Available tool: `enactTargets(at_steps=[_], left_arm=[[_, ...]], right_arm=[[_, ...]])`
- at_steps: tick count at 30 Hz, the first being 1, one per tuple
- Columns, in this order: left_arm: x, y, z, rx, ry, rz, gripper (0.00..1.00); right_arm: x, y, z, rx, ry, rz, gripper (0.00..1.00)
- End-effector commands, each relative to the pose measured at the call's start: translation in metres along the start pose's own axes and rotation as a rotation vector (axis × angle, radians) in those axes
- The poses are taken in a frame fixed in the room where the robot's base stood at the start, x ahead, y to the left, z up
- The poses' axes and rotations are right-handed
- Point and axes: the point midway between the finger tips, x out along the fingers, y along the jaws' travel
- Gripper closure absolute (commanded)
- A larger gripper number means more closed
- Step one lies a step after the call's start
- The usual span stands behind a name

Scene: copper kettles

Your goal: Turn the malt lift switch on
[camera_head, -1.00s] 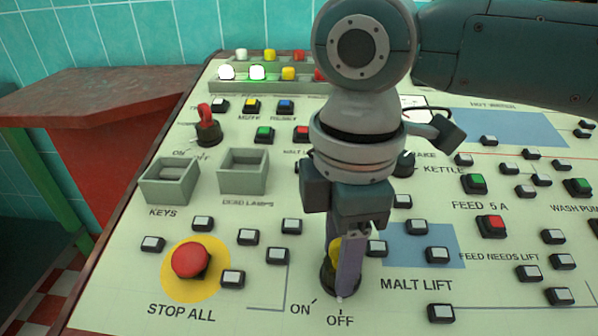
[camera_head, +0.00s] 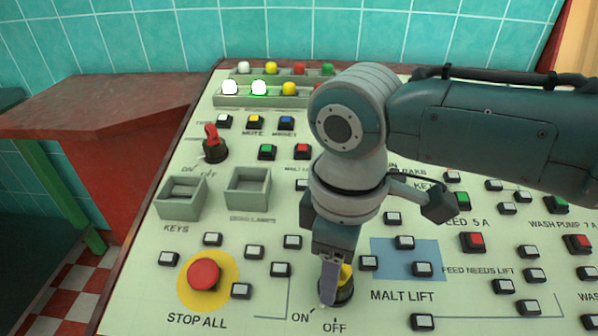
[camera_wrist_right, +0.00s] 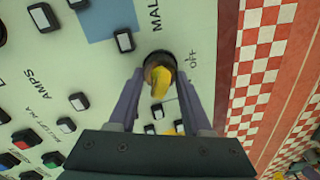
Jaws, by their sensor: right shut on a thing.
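The malt lift switch (camera_head: 345,276) is a yellow handle on a dark round base, left of the MALT LIFT label, with ON and OFF printed below it. My right gripper (camera_head: 330,287) reaches down from above and is shut on this handle. Its fingers hide part of the switch in the head view, so I cannot tell which mark it points at. In the right wrist view the yellow handle (camera_wrist_right: 160,82) shows between the two fingers (camera_wrist_right: 158,98), turned slightly, with the OFF label beside the base. My left gripper is out of view.
The red STOP ALL button (camera_head: 204,275) on its yellow disc is left of the switch. Small push buttons (camera_head: 281,269) surround it. A red-handled switch (camera_head: 213,147) and two open grey boxes (camera_head: 247,188) are farther up the sloping panel.

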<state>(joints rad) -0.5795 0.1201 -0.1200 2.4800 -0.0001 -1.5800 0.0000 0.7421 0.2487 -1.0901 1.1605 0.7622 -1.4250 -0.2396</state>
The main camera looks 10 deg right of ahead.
Motion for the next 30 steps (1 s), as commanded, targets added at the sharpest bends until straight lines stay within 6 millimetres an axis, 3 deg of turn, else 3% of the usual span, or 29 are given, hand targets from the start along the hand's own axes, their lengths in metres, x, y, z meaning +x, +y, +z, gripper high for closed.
enactTargets(at_steps=[15,30], left_arm=[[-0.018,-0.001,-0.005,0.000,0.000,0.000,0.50],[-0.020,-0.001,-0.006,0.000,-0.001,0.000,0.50]], right_arm=[[-0.001,0.001,0.001,0.196,-0.001,-0.001,1.00],[0.001,0.001,0.001,0.244,-0.001,0.000,1.00]])
